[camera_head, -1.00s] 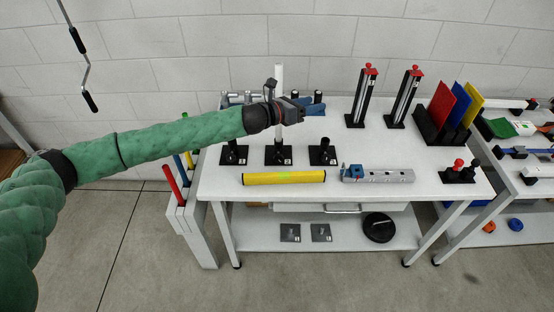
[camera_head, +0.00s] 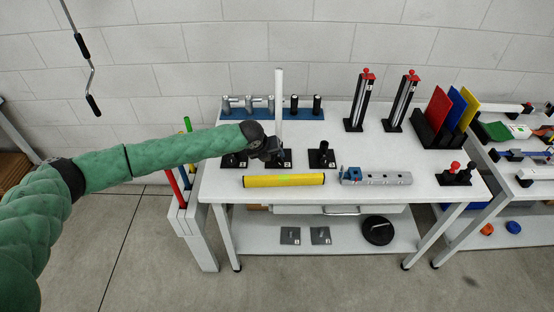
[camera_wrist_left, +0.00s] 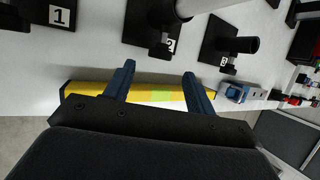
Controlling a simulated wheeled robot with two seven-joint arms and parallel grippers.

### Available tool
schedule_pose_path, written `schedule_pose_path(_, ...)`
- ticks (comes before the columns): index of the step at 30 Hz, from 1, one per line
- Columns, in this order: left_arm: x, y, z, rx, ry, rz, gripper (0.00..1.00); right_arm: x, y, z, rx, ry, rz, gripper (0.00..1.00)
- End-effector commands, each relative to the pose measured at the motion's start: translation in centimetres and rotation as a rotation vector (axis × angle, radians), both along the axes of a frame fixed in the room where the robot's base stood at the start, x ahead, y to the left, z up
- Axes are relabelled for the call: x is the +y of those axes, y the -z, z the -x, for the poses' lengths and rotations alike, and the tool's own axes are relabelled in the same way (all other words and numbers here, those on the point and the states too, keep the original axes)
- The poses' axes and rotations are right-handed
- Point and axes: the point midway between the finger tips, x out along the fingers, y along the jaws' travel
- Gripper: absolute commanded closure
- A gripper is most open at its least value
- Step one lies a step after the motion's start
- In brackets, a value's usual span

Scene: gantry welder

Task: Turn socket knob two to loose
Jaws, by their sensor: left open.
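Socket two, the middle black socket (camera_wrist_left: 150,22), carries label 2 and holds an upright white pole (camera_head: 279,105). Its small dark knob (camera_wrist_left: 161,43) shows beside the label in the left wrist view, just beyond my fingertips. My left gripper (camera_wrist_left: 159,72) is open with blue fingers spread and nothing between them. In the head view my left gripper (camera_head: 272,153) covers much of socket two. Socket three (camera_head: 322,156) stands empty to the right. Socket one (camera_head: 234,158) is partly hidden by my arm. I cannot tell the knob's turn. My right gripper is not in view.
Red-topped posts (camera_head: 360,100) stand at the back.

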Motion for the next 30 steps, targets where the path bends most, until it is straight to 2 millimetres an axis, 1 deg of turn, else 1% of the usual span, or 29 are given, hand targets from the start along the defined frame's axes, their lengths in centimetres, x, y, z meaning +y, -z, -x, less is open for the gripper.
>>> schedule_pose_path(1, -0.3, 0.3, -0.2, 0.001, 0.000, -0.001, 0.45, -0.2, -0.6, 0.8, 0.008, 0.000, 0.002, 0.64)
schedule_pose_path(2, -0.5, 0.7, -0.4, 0.001, 0.000, 0.000, 0.45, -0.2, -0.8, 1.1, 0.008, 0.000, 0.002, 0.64)
schedule_pose_path(6, -1.2, 2.5, -1.2, 0.001, 0.001, -0.001, 0.45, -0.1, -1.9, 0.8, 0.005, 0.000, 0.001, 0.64)
schedule_pose_path(12, -1.8, 4.4, -2.0, 0.000, 0.000, 0.000, 0.45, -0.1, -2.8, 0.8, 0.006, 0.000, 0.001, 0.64)
schedule_pose_path(17, -1.9, 5.2, -2.3, -0.001, 0.001, 0.001, 0.45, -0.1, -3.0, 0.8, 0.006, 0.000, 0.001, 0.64)
schedule_pose_path(24, -2.0, 5.3, -2.3, -0.002, 0.001, 0.001, 0.45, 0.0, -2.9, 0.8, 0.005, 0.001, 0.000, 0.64)
schedule_pose_path(25, -2.0, 5.3, -2.3, -0.002, 0.001, 0.001, 0.47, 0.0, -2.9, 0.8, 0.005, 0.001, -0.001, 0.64)
schedule_pose_path(27, -2.0, 5.2, -2.3, -0.002, 0.001, 0.001, 0.60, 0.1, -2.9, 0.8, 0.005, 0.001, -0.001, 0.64)
schedule_pose_path(29, -2.0, 5.2, -2.3, -0.002, 0.001, 0.001, 0.72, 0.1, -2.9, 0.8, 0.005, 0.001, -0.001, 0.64)
schedule_pose_path(30, -2.0, 5.2, -2.3, -0.002, 0.001, 0.001, 0.80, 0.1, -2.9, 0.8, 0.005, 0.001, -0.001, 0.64)
